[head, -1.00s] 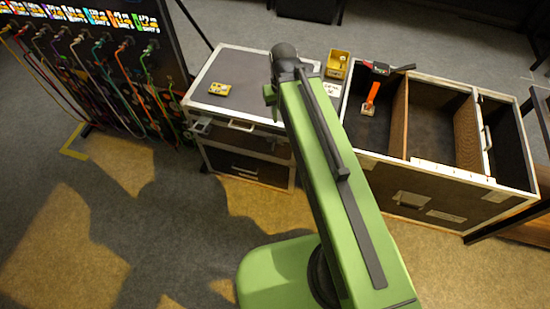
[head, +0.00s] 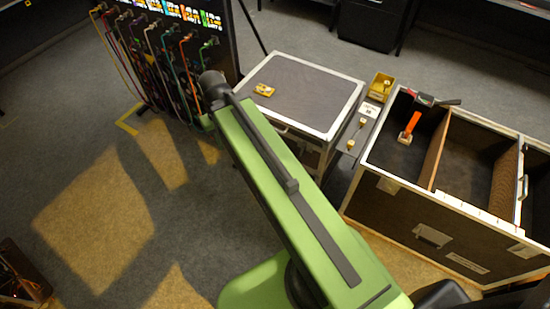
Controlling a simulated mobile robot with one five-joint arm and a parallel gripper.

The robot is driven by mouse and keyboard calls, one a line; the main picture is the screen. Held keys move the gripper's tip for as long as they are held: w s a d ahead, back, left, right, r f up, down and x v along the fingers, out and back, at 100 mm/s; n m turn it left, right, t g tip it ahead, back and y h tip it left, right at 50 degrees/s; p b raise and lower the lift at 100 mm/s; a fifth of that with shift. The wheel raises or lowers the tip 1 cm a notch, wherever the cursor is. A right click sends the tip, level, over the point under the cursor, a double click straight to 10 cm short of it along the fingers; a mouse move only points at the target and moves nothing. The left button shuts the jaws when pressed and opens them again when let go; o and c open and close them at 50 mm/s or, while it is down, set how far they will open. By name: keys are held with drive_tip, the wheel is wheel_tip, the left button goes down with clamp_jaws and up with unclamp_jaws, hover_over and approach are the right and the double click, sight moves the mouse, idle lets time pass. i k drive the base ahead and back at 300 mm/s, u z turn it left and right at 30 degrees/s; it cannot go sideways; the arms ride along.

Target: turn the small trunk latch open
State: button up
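The small trunk (head: 305,92) is closed, with a dark grey lid and pale metal edges, and stands beyond my green arm. My arm covers much of its front, and I cannot make out the small trunk's latch. My arm's far bend shows near the trunk's left side. My gripper is not visible past that bend, so its state does not show.
A small yellow item (head: 264,90) lies on the lid. An open large trunk (head: 400,205) stands at the right, with an orange-handled tool (head: 410,127) inside. A cable panel (head: 185,40) stands behind left.

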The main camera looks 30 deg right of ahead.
sight(304, 149)
drive_tip(key=u, duration=1.9)
drive_tip(key=k, duration=1.5)
drive_tip(key=u, duration=0.1)
drive_tip(key=i, duration=0.6)
drive_tip(key=u, duration=0.05)
